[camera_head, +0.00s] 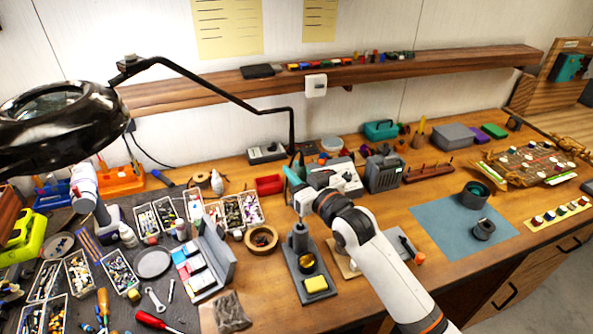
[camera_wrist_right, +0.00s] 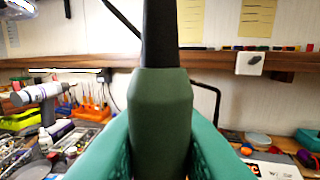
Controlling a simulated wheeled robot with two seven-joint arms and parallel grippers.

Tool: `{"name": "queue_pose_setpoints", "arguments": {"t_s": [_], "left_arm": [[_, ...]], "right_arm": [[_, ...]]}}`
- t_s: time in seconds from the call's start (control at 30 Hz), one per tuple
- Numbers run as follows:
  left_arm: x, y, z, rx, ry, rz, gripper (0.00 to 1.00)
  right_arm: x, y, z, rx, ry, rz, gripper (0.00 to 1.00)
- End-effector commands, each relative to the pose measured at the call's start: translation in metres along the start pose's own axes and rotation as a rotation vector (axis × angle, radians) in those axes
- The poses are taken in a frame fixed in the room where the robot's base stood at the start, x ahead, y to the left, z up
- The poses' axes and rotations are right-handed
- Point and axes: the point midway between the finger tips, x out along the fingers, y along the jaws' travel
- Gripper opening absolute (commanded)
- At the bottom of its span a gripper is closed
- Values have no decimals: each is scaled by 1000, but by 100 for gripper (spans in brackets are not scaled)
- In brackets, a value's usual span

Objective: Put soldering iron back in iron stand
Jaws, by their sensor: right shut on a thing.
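The soldering iron (camera_wrist_right: 160,105) has a dark green handle and a black upper part. It stands upright in the right wrist view, between the teal fingers of my right gripper (camera_wrist_right: 160,155), which is shut on it. In the head view my right gripper (camera_head: 296,178) is above the bench, up and behind the iron stand; the iron is mostly hidden there by the hand. The iron stand (camera_head: 298,240) is dark grey, with an upright holder, a brass-coloured pad and a yellow sponge (camera_head: 316,284) on its base. The iron is apart from the stand. My left gripper is not in view.
A tape roll (camera_head: 262,239) and parts trays (camera_head: 240,211) lie left of the stand. A grey box (camera_head: 384,172) is to the right, behind my right arm. A magnifier lamp (camera_head: 55,115) hangs at the left. The blue mat (camera_head: 440,228) has bare room.

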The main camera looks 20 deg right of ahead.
Motion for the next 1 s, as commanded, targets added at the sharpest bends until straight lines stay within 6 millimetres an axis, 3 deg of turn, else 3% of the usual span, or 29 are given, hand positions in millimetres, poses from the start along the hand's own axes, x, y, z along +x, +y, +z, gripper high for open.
{"name": "queue_pose_setpoints", "arguments": {"t_s": [0.53, 1.0], "left_arm": [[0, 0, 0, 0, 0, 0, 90], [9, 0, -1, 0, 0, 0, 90]], "right_arm": [[0, 0, -1, 0, -1, 0, 0], [0, 0, -15, 0, -1, 0, 0]]}}
